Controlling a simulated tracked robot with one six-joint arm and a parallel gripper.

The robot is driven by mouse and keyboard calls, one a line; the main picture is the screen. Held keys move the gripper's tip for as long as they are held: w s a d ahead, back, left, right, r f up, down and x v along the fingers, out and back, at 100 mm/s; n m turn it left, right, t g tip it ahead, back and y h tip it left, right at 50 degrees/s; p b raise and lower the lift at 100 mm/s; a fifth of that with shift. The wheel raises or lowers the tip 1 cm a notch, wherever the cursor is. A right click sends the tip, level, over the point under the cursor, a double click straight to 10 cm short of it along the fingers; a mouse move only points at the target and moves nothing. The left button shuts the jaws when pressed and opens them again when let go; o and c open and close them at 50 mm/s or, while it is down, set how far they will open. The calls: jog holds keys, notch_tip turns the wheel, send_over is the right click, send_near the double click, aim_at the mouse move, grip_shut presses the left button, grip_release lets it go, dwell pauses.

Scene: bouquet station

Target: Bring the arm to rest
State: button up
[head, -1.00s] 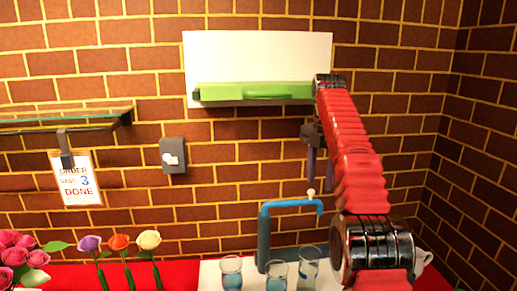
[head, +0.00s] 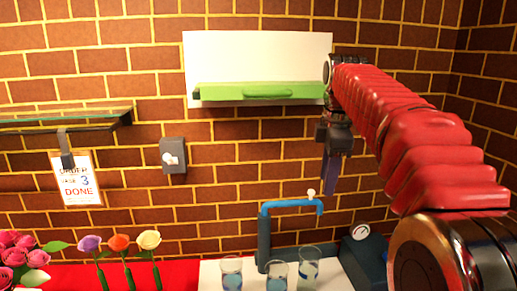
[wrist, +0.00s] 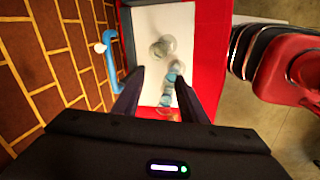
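My gripper (head: 331,175) hangs fingers down in the head view, high in front of the brick wall and above the right part of the counter. In the wrist view its two dark fingers (wrist: 165,92) stand apart with nothing between them, so it is open and empty. My red arm reaches up from the lower right of the head view and bends down at the dark wrist. Below the gripper, the counter with glasses shows in the wrist view.
Several glasses (head: 278,275) stand on the white mat (head: 208,272) by a blue tap (head: 264,235). A dark box with a gauge (head: 361,232) is at right. Roses (head: 119,243) are at left.

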jog(key=s+f+m+t, duration=0.1)
jog(key=s+f+m, duration=0.4)
jog(key=s, duration=0.4)
jog(key=s+f+m+t, duration=0.1)
jog(key=s+f+m, duration=0.5)
jog(key=s, duration=0.4)
jog(key=s+a+f+m+t, duration=0.1)
jog(key=s+f+m, duration=0.5)
jog(key=s, duration=0.3)
jog(key=shift+s+f, duration=0.35)
jog(key=shift+f, duration=0.2)
jog(key=shift+a, duration=0.1)
jog(key=shift+c, duration=1)
